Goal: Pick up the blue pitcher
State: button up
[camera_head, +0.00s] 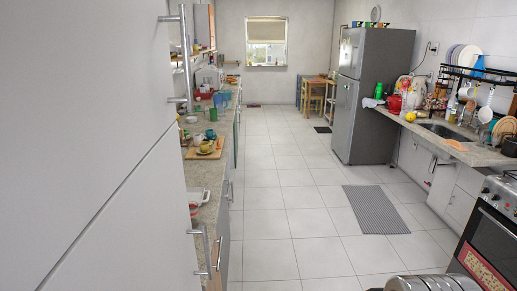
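A small blue vessel (478,67), which looks like the blue pitcher, stands on the upper shelf of the dark oversink rack (484,74) at the right. It is beside several upright plates (466,56). It is far off and small, so its handle cannot be made out. My gripper is not in view.
The sink (448,132) is set in the right counter, with a fridge (376,90) beyond it and an oven (490,235) nearer. A tall white cabinet (80,130) fills the left. The tiled floor between is clear, with a grey mat (375,209).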

aim_at(218, 99)
jog(key=i, duration=5.65)
